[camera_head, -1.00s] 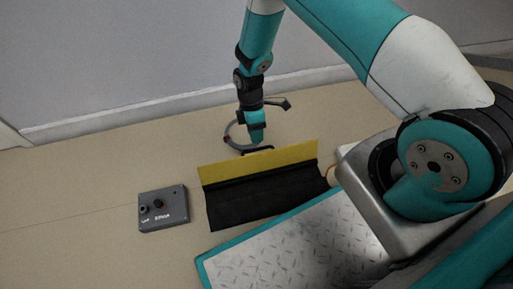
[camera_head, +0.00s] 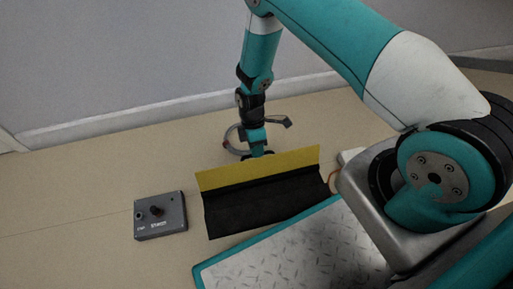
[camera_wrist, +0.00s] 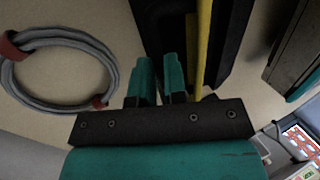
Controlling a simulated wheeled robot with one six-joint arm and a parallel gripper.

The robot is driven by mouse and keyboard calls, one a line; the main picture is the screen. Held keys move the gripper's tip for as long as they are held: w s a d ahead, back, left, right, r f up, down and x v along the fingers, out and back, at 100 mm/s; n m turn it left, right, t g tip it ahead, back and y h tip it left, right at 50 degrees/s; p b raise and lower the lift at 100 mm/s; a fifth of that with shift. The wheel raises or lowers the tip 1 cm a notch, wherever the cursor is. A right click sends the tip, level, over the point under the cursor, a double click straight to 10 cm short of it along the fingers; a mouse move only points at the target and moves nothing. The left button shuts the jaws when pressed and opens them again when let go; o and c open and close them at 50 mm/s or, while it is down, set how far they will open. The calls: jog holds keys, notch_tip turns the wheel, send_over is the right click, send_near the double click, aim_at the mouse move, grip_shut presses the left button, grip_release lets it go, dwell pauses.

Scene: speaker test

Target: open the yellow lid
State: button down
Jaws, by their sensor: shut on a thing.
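The yellow lid (camera_head: 260,168) stands raised along the back edge of a black box (camera_head: 262,203) on the floor. In the wrist view the lid (camera_wrist: 203,45) is a thin yellow strip just right of my fingers, seen nearly edge-on. My gripper (camera_head: 258,154) is low behind the lid, its tips partly hidden by the lid's top edge. In the wrist view the two teal fingers of my gripper (camera_wrist: 160,72) are close together, shut on a narrow dark part beside the lid that looks like its handle. The exact contact is hard to see.
A grey control box (camera_head: 160,216) with knobs sits left of the black box. A grey coiled cable (camera_wrist: 62,68) lies on the floor near my gripper. The wall (camera_head: 120,60) stands behind. Floor is clear at the left.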

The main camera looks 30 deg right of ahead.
jog(key=shift+r, duration=0.1)
jog(key=shift+s+r+p, duration=0.35)
jog(key=shift+r+p, duration=0.2)
jog(key=shift+p, duration=0.65)
jog(key=shift+s+a+p, duration=0.15)
jog(key=shift+s+p, duration=0.45)
jog(key=shift+p, duration=0.2)
jog(key=c, duration=1.2)
grip_release()
jog(key=shift+o, duration=0.2)
jog(key=p+v, duration=0.8)
jog(key=v, duration=0.9)
jog(key=shift+r, duration=0.2)
jog(key=shift+w, duration=0.1)
